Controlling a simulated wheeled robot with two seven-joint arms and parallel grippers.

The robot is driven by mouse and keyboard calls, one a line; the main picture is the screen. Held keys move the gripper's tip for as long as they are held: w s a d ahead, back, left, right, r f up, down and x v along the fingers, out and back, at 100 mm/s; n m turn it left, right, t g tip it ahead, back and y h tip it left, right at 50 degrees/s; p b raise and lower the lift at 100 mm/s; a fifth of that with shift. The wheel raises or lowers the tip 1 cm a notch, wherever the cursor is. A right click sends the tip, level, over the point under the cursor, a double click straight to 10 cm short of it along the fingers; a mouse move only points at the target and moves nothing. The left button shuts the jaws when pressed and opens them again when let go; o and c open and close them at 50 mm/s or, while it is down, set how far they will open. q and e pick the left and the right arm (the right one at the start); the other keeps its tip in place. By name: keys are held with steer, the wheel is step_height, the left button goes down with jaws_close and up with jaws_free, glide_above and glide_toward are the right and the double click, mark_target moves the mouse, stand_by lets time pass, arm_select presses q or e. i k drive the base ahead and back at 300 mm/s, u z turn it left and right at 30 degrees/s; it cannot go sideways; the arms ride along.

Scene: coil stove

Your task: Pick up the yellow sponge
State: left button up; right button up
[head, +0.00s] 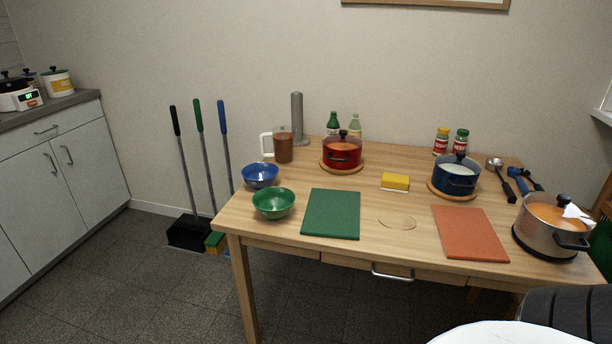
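The yellow sponge (395,181) lies on the wooden table (400,205), a little right of the middle. It is a small block with a thin pale layer showing along its bottom edge. Nothing covers it, and there is bare wood around it. Neither of my grippers shows in the head view.
Near the sponge are a red pot (342,154), a blue pot (457,177), a green board (331,214), an orange board (470,232) and a thin round disc (397,223). A steel pot (550,228) stands at right; bowls, blue (260,176) and green (273,203), at left.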

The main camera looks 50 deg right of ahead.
mark_target(399, 184)
steer(key=u, duration=0.15)
steer(key=i, duration=1.95)
steer(key=z, duration=3.3)
